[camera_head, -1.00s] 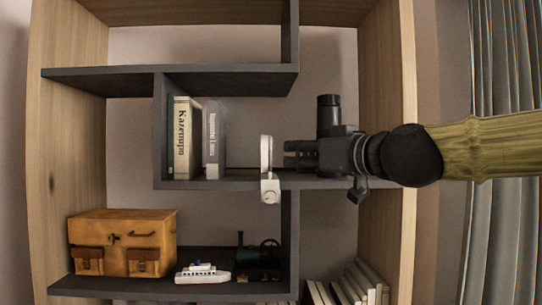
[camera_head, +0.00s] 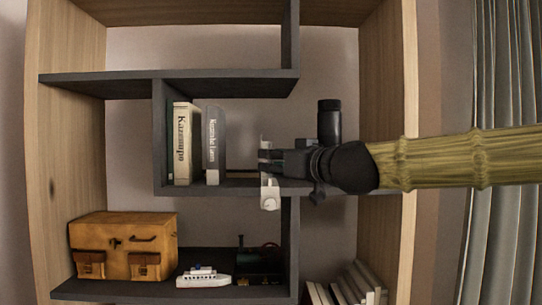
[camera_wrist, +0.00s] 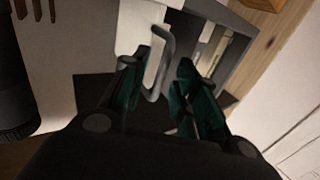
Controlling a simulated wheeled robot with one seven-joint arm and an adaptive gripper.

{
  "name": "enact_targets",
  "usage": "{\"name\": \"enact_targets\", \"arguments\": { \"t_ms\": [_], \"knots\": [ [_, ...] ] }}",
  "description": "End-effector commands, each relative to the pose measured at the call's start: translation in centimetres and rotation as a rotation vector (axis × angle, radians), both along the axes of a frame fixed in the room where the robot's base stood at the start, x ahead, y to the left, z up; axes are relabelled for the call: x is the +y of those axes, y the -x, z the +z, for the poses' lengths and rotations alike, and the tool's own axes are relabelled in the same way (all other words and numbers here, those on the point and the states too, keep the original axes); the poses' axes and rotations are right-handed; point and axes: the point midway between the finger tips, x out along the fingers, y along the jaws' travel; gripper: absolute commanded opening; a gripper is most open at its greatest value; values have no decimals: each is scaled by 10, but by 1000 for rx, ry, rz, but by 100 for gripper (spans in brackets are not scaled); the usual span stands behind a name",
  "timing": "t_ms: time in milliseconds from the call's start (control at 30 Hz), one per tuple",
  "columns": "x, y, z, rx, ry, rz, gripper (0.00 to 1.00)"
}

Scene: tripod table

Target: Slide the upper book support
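The upper book support is a pale bracket (camera_head: 270,194) on the middle shelf, with a round knob below the shelf edge. My gripper (camera_head: 268,160) is at the support from the right and covers much of its upright part in the head view. In the wrist view, a grey bent bar of the support (camera_wrist: 164,52) reaches between the fingers. The two dark green-padded fingers of my gripper (camera_wrist: 160,88) stand apart on either side of it. I cannot tell whether either finger touches it. Two books, one cream (camera_head: 186,143) and one grey (camera_head: 214,146), stand upright left of the support.
The middle shelf (camera_head: 240,187) has a clear stretch between the grey book and the support. Below are a brown case (camera_head: 125,232), a white toy boat (camera_head: 203,278) and a dark toy engine. Leaning books (camera_head: 350,284) stand at the bottom right.

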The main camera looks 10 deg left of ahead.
Motion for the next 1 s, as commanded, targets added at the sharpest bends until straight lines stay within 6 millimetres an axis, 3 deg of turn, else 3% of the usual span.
{"name": "enact_targets", "arguments": {
  "t_ms": [200, 567, 733, 1000],
  "knots": [
    [10, -8, 0, 0, 1, 1, 29],
    [12, -9, -1, 1, 1, 1, 29],
    [11, -9, -1, 1, 1, 0, 0],
    [12, -9, -1, 0, 1, 0, 0]
  ]
}}
